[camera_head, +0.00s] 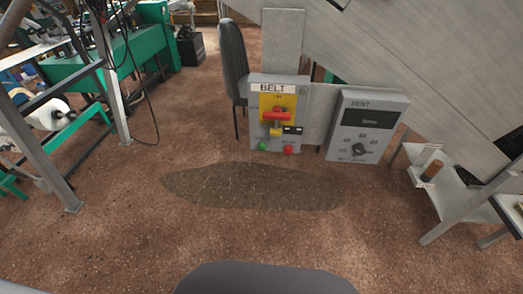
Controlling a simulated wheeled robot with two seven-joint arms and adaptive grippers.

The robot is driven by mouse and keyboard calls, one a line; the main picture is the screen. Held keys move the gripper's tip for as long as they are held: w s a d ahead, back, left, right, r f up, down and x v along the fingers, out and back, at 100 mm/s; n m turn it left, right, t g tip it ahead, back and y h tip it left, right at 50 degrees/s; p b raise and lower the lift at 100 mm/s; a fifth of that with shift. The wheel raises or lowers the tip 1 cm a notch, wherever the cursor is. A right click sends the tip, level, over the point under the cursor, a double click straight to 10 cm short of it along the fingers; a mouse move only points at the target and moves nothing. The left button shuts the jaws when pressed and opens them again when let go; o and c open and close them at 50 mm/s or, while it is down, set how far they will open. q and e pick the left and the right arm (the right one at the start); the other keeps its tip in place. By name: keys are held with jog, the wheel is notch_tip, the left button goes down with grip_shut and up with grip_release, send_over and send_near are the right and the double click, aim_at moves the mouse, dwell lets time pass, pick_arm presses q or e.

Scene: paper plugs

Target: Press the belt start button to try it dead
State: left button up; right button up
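A grey control box labelled BELT (254,133) stands at the centre of the head view. It has a yellow panel with a red rotary handle (276,116) and what looks like a yellow padlock or tag (275,132) just below the handle. At its lower edge are a green button (263,146) on the left and a red button (288,150) on the right. Small lettering beside the buttons is too small to read. Neither of my grippers shows in the head view.
A second grey box with a dial (358,150) and a dark display stands to the right. A sloping grey panel (395,60) runs above it. A shelf (450,188) stands at far right, green machinery (130,55) at left. A dark floor patch (250,187) lies in front; floor there is clear.

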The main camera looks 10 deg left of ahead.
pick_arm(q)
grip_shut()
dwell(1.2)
